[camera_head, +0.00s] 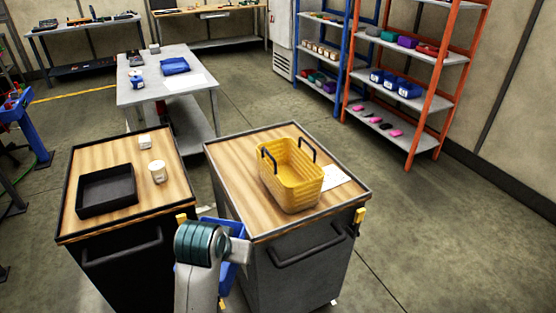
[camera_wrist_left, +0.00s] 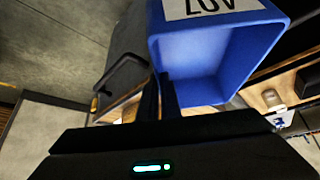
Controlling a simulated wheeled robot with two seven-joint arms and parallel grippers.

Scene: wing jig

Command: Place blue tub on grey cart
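The blue tub (camera_head: 236,258) shows in the head view partly hidden behind my left arm, in front of the gap between the two carts. In the left wrist view the tub (camera_wrist_left: 205,62) is close up, with a white label bearing dark, upside-down lettering. My left gripper (camera_wrist_left: 160,97) has its black fingers close together at the tub's wall and appears shut on it. The grey cart (camera_head: 228,186) has a wood-look top and stands right of the tub. My right gripper is not in view.
A yellow basket (camera_head: 291,183) with black handles and a white paper (camera_head: 336,177) occupy the grey cart's middle and right; its left strip is bare. The black cart (camera_head: 120,262) at left holds a black tray (camera_head: 106,190), a white jar (camera_head: 158,171) and a small white box (camera_head: 145,141).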

